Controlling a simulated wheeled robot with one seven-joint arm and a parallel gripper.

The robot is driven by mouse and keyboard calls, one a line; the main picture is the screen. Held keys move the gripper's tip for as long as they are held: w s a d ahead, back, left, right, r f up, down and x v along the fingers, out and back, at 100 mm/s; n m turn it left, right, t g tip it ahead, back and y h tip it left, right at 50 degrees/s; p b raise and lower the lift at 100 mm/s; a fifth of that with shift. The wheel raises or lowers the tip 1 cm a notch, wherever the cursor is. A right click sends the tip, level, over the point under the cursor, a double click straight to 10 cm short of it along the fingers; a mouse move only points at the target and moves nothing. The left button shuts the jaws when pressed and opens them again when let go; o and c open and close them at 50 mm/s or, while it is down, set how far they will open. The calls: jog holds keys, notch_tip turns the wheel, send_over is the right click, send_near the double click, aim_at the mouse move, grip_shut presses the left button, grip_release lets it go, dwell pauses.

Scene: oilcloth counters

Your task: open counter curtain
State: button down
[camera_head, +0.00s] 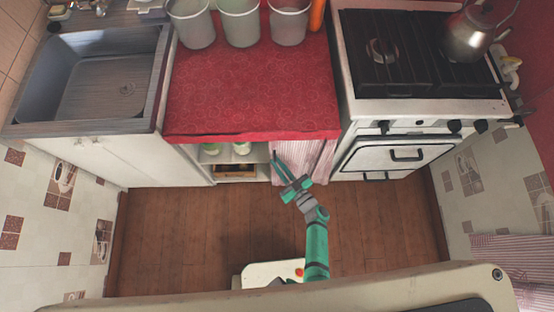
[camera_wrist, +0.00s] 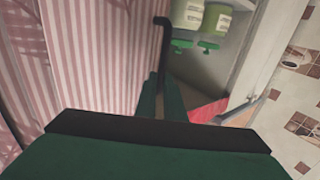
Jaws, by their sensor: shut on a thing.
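The pink-and-white striped counter curtain (camera_head: 308,158) hangs under the red counter and covers the right part of the opening. The left part is uncovered and shows a shelf. The curtain fills the left side of the wrist view (camera_wrist: 95,65). A dark bar handle with a bent end (camera_wrist: 162,35) stands at the curtain's edge. My green gripper (camera_head: 281,170) is in front of the curtain's left edge. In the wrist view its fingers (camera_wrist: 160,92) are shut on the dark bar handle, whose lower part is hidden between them.
Green-labelled jars (camera_wrist: 205,18) stand on the shelf (camera_head: 238,158) beside the curtain. The stove (camera_head: 392,160) with its oven handles is on the right and the sink cabinet (camera_head: 150,160) on the left. The wooden floor (camera_head: 190,225) is clear.

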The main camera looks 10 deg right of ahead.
jog(key=shift+w, duration=0.1)
jog(key=c, duration=1.8)
grip_release()
jog(key=shift+c, duration=0.2)
jog(key=v, duration=1.1)
